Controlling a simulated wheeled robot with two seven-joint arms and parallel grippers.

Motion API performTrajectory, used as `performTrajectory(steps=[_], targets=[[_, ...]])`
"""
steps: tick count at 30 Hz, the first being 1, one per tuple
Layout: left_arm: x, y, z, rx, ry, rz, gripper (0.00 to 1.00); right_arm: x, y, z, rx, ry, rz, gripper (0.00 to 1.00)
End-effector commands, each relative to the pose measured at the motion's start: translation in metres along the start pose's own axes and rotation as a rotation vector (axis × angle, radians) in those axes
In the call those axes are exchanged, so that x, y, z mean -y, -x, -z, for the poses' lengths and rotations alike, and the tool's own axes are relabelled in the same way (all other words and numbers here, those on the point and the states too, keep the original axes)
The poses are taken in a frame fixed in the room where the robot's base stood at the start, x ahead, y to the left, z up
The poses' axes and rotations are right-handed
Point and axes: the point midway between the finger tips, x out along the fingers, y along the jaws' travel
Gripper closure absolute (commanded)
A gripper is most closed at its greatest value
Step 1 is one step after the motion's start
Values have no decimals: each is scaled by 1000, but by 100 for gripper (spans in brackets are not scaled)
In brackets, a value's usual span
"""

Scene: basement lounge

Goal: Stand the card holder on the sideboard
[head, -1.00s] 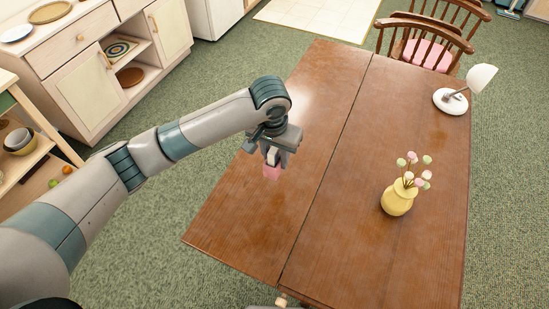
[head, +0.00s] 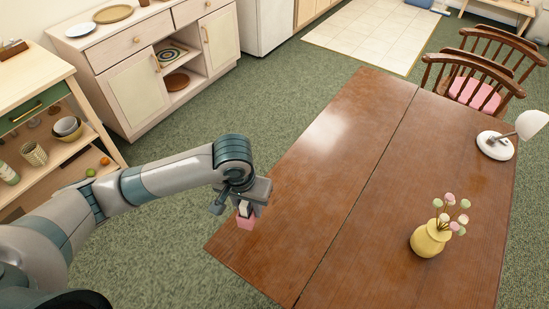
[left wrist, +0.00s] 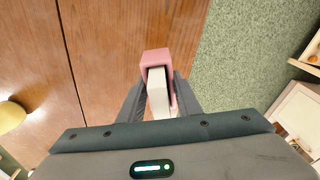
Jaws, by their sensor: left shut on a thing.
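The card holder (head: 245,222) is a small pink piece with a pale white part at its upper end. It hangs below my left gripper (head: 243,208) near the table's left edge in the head view. In the left wrist view my left gripper (left wrist: 158,98) is shut on it, and the pink holder (left wrist: 156,58) extends past the fingertips with the white part between the fingers. The sideboard (head: 133,88), cream with a wooden top, drawers and doors, stands at the upper left, well away from the gripper. My right gripper is out of view.
A wooden tray (head: 113,14) and a white plate (head: 80,30) sit on the sideboard top. The brown table (head: 330,170) holds a yellow vase (head: 430,239) and a white lamp (head: 495,147). An open shelf unit (head: 48,88) stands at the left. Green carpet lies clear between.

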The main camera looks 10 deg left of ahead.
Motion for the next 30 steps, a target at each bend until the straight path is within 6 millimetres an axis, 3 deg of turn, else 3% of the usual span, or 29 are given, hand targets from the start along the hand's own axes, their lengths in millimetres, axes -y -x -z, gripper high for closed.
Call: performTrajectory(steps=[3,9,30], targets=[[23,4,-24,-2,46,12,91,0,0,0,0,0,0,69],[40,8,-44,-7,87,23,91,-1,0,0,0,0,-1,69],[41,9,-46,-7,92,23,91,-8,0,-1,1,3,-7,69]])
